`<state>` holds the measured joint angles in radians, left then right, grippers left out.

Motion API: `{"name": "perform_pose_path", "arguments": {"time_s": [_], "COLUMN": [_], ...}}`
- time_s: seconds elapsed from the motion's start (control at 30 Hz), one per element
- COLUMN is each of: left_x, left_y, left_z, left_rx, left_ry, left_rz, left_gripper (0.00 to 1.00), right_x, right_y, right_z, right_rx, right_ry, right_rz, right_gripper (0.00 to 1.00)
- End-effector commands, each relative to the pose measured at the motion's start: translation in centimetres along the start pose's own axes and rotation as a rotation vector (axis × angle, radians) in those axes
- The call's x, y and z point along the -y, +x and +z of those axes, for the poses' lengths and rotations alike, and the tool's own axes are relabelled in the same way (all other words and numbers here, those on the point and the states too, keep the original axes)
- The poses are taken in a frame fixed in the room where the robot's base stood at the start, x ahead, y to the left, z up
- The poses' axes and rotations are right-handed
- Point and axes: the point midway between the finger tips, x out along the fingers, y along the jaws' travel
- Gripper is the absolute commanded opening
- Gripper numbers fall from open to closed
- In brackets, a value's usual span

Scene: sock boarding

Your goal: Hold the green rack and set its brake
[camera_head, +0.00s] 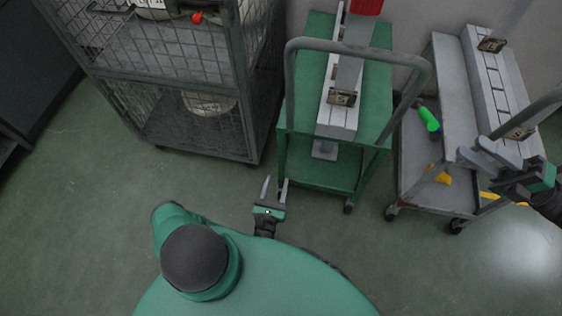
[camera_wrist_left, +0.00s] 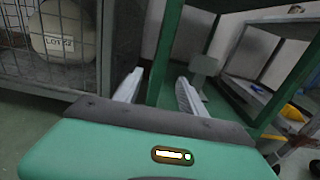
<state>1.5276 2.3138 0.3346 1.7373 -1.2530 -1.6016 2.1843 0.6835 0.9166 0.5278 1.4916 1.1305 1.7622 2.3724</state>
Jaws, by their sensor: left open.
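The green rack (camera_head: 310,178) is a wheeled cart with a grey tubular handle (camera_head: 357,48). My left gripper (camera_head: 275,181) is open and low at its near left corner. In the left wrist view, the rack's green corner post (camera_wrist_left: 168,45) appears in line with the gap between my fingers (camera_wrist_left: 158,88); I cannot tell whether it is between them. A caster (camera_head: 348,208) shows at the rack's near right corner; no brake is clearly visible.
A wire cage trolley (camera_head: 185,130) holding pale bundles stands left of the rack. A grey cart (camera_head: 433,198) with a green item (camera_head: 429,119) and a yellow item (camera_head: 440,174) stands to the right. The green floor (camera_head: 100,190) at left is clear.

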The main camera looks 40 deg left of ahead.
Motion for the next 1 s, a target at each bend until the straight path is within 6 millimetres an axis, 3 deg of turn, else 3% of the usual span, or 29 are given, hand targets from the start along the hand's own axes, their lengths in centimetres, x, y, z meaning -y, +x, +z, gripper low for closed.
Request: {"name": "perform_pose_path", "arguments": {"time_s": [0.3,0.5,0.83,1.0], "left_x": [0.1,0.1,0.0,0.0], "left_y": [7.6,10.8,11.5,11.5], "left_z": [0.0,-0.1,-0.1,-0.1], "left_rx": [0.0,-0.002,-0.002,-0.002], "left_ry": [0.002,0.001,0.001,0.002], "left_rz": [-0.001,-0.002,-0.002,-0.002], "left_gripper": [0.48,0.48,0.48,0.29], "right_x": [0.0,0.0,0.0,0.0], "right_y": [0.0,0.0,0.0,0.0], "right_z": [0.0,0.0,0.0,0.0], "right_rx": [0.0,0.0,0.0,0.0], "right_ry": [0.0,0.0,0.0,0.0], "right_rz": [0.0,0.0,0.0,0.0], "right_gripper": [0.36,0.36,0.36,0.36]}}
